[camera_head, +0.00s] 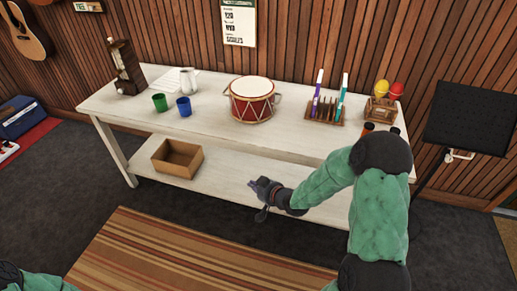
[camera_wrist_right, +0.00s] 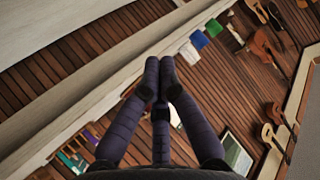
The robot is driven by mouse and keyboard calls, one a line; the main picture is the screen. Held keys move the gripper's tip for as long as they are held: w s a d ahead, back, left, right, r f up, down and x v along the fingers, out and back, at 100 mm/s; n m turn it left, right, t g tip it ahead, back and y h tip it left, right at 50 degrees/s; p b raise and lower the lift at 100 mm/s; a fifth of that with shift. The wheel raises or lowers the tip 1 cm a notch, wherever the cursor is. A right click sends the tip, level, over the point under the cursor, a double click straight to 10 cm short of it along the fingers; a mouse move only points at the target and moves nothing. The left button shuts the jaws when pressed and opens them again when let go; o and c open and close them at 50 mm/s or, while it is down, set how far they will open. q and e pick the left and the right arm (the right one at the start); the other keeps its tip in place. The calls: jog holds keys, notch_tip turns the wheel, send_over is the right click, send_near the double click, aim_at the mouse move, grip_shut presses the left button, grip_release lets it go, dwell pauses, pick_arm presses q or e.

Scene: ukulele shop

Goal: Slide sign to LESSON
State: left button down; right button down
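A small wooden sign (camera_head: 88,6) with a pale panel and green lettering that looks like FREE is on the plank wall at the top left, cut close to the frame's top edge. I cannot read LESSON on it. My right gripper (camera_head: 257,190) is in front of the white table, low near its lower shelf, far from the sign. In the right wrist view the fingertips (camera_wrist_right: 159,76) meet with nothing between them. Only part of my left arm shows at the lower left; its gripper is out of view.
A black music stand (camera_head: 470,118) stands right.

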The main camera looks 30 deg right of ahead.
jog(key=s+a+f+g+y, duration=0.1)
jog(key=s+a+f+g, duration=0.5)
jog(key=a+f, duration=0.65)
jog(key=s+a+f+g, duration=0.2)
jog(key=s+a+f, duration=0.2)
jog(key=s, duration=0.4)
jog(key=s+a+f+g+y, duration=0.1)
jog(key=s+a+f+g, duration=0.2)
jog(key=s, duration=0.6)
notch_tip(320, 180, down, 3)
jog(key=shift+a+m+g, duration=0.3)
jog(key=shift+a+m, duration=0.1)
jog(key=shift+a, duration=0.7)
